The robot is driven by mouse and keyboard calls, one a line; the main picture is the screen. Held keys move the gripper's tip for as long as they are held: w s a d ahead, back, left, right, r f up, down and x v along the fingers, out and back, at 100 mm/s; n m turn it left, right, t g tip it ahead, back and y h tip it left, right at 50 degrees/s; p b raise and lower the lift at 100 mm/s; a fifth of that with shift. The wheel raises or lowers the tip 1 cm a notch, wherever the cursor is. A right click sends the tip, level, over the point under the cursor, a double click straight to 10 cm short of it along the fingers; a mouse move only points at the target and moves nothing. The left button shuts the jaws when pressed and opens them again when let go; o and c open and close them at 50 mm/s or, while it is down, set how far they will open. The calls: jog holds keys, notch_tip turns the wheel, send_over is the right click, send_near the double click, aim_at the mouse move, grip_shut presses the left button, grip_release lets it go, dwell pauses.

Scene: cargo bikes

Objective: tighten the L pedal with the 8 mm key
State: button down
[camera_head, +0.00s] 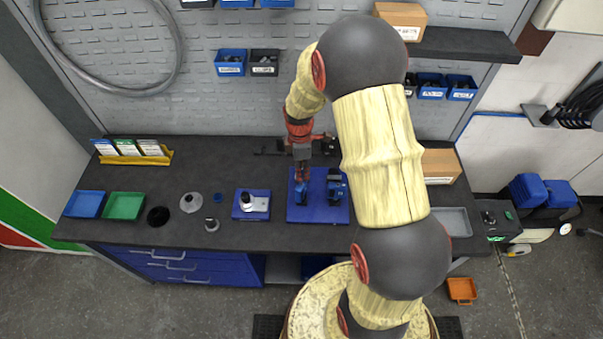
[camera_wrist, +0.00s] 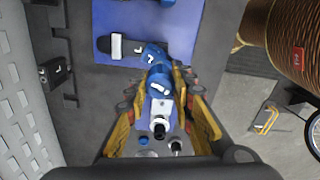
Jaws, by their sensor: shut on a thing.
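A blue plate (camera_wrist: 105,20) lies on the dark bench and carries two blue-and-black assemblies. The nearer assembly, marked L (camera_wrist: 140,52), has a white part and a black end pointing left in the wrist view. My gripper (camera_wrist: 159,80) is shut on a blue piece (camera_wrist: 158,87) with a white mark, close beside the L assembly. I cannot tell whether this piece is the 8 mm key or whether it touches the assembly. In the head view my gripper (camera_head: 300,182) points down over the plate's left part, near the other assembly (camera_head: 337,187).
A dark rack with labelled black items (camera_wrist: 57,72) lies toward the back wall. A blue fixture with a grey-white body (camera_head: 255,203) stands left of the plate. Blue (camera_head: 84,204) and green (camera_head: 124,206) trays sit at the far left. My arm covers part of the bench's right side.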

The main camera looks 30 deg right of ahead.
jog(key=n, duration=0.5)
jog(key=shift+s+a+f+n, duration=0.1)
jog(key=shift+s+f+n, duration=0.05)
jog(key=shift+n, duration=0.25)
jog(key=n+p, duration=0.1)
jog(key=n, duration=0.5)
jog(key=shift+s, duration=0.1)
jog(key=shift+n, duration=0.4)
dwell(0.3)
jog(key=shift+r+p, duration=0.45)
jog(key=shift+r, duration=0.1)
jog(key=shift+w, duration=0.25)
